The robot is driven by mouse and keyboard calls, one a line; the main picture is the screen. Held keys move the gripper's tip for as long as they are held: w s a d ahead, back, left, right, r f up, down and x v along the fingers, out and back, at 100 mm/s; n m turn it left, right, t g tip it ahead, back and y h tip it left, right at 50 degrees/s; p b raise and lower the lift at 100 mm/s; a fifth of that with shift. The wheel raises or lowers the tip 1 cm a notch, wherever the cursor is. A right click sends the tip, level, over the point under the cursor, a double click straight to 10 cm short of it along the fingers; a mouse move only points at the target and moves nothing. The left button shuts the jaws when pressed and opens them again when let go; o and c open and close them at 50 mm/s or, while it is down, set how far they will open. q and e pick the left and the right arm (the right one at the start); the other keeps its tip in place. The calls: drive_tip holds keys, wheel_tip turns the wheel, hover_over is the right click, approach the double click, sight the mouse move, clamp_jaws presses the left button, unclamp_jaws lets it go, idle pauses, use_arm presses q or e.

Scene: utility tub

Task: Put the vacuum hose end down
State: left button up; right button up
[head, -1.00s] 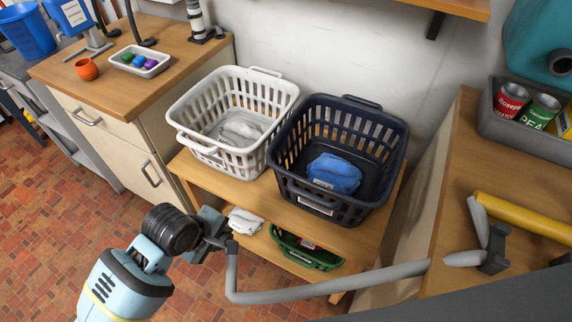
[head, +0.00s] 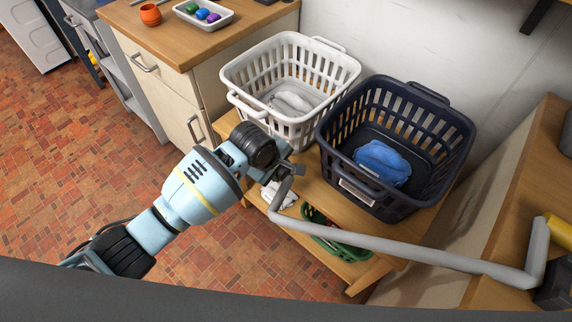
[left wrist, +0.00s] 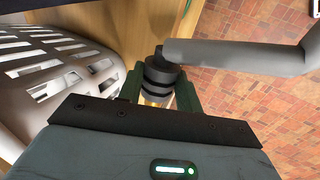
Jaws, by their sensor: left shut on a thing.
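My left gripper (head: 287,172) is shut on the end of the grey vacuum hose (head: 390,245), in front of the white basket and above the low wooden bench. The hose hangs from the gripper, bends, and runs right to the worktop at the right edge. In the left wrist view, the black ribbed hose end (left wrist: 162,78) sits between the gripper's fingers (left wrist: 160,95), and the grey hose (left wrist: 235,55) runs off to the right. My right gripper is not in view.
A white laundry basket (head: 240,75) and a dark basket (head: 333,130) holding a blue cloth (head: 382,164) stand on the bench (head: 312,182). A green basket (head: 345,248) is on its lower shelf. A counter (head: 190,45) carries an orange cup (head: 150,14). Tiled floor (head: 110,150) is open at left.

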use_arm(q)
drive_tip(key=shift+w+d+f, duration=0.1)
drive_tip(key=shift+w+d, duration=0.1)
drive_tip(key=shift+w, duration=0.45)
drive_tip(key=shift+w+d+f, duration=0.1)
drive_tip(key=shift+w+d, duration=0.05)
drive_tip(key=shift+w, duration=0.45)
drive_tip(key=shift+w+d+b, duration=0.1)
drive_tip(key=shift+w+b, duration=0.25)
drive_tip(key=shift+w, duration=0.05)
drive_tip(key=shift+w, duration=0.15)
drive_tip(key=shift+w+d+f, duration=0.1)
drive_tip(key=shift+w+f, duration=0.05)
drive_tip(key=shift+w, duration=0.05)
wheel_tip(320, 180, down, 3)
drive_tip(key=shift+r+b, duration=0.2)
drive_tip(key=shift+b, duration=0.25)
drive_tip(key=shift+f, duration=0.25)
